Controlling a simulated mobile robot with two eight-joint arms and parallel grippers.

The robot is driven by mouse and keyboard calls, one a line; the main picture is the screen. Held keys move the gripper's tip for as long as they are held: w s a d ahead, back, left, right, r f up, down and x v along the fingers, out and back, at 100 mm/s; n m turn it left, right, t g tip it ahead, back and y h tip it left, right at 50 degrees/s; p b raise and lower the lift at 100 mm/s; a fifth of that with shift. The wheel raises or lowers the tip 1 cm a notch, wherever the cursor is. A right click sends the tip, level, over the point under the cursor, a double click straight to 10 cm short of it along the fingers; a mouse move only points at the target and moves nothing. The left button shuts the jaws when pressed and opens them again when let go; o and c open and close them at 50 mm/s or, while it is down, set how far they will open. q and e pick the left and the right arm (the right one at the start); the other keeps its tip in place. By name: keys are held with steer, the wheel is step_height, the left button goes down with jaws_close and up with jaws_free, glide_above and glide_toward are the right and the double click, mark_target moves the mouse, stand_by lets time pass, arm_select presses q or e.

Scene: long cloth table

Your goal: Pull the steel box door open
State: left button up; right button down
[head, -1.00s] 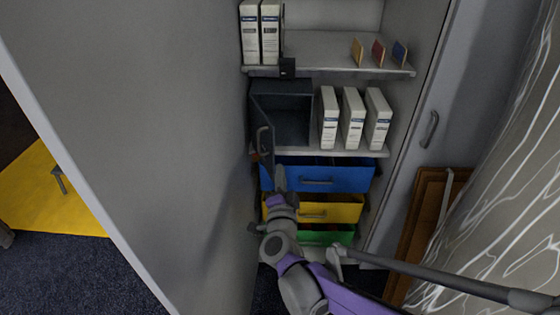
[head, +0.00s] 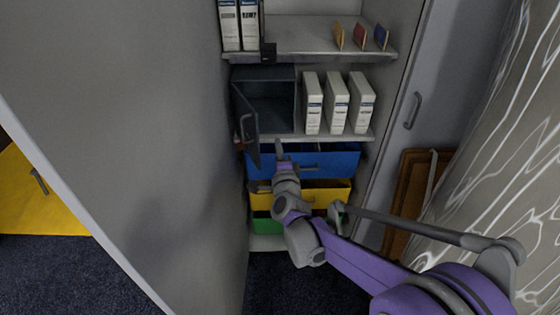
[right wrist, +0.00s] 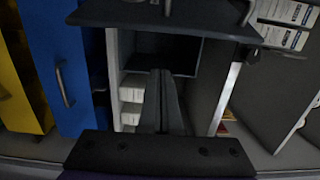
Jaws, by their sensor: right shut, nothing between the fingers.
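The dark grey steel box (head: 268,98) stands on the middle shelf of the cabinet, its front uncovered. Its door (head: 243,113) stands swung open to the left, with a curved handle (head: 248,128) on it. In the right wrist view the door (right wrist: 150,15) crosses the top, and the box's inside (right wrist: 178,55) shows behind the fingers. My right gripper (head: 279,150) is shut and empty, in front of the box and just right of the door's free edge; its fingers (right wrist: 163,75) are together in the right wrist view. My left gripper is out of view.
White binders (head: 337,103) stand right of the box. Blue (head: 335,163), yellow (head: 325,193) and green (head: 262,225) drawers are below. A large grey panel (head: 130,120) fills the left. A wooden board (head: 405,200) leans at the right, near a pale marbled surface (head: 480,180).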

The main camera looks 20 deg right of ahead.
steer(key=a, duration=0.1)
steer(key=w+a+b, duration=0.1)
steer(key=a, duration=0.1)
steer(key=shift+a, duration=0.3)
steer(key=shift+s+a, duration=0.1)
steer(key=shift+a, duration=1.55)
steer(key=shift+d, duration=0.1)
